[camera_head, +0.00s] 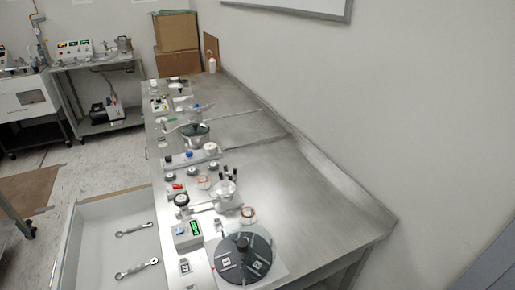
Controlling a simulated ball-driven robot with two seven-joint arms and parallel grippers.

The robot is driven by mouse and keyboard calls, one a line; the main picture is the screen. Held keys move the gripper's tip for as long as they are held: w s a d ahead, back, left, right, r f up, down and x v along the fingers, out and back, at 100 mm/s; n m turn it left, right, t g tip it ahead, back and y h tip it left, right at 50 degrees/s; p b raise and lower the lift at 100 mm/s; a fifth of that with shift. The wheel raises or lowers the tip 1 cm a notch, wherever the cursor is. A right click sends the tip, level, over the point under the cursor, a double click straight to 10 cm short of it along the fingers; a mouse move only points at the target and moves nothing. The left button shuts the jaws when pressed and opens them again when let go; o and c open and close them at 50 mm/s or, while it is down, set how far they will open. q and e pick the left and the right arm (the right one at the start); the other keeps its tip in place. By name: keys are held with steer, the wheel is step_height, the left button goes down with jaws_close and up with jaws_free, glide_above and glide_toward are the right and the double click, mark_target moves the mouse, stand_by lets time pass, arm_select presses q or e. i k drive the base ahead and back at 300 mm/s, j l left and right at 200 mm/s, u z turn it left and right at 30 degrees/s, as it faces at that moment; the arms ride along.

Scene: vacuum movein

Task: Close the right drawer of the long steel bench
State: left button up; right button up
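The long steel bench (305,205) runs from the front right away to the back along the white wall. A drawer (102,222) of the bench stands pulled out at its left side, near the bottom of the head view. It is light grey and open at the top. Two wrenches lie in it, one farther back (134,229) and one nearer (137,268). The drawer's near end is cut off by the picture edge. Neither of my grippers shows in the view.
On the bench's left edge stand a dark round disc (242,257), a small box with a green display (187,236), and several small instruments. Cardboard boxes (176,33) stand at the back. A cart (104,112) with devices is at the back left. The floor (88,158) between is clear.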

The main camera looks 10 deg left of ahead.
mark_target(90, 256)
steer(key=k+j+u, duration=0.2)
steer(key=j+u, duration=0.15)
steer(key=j, duration=1)
steer(key=j+u, duration=0.4)
steer(key=j, duration=0.95)
steer(key=i+z, duration=0.1)
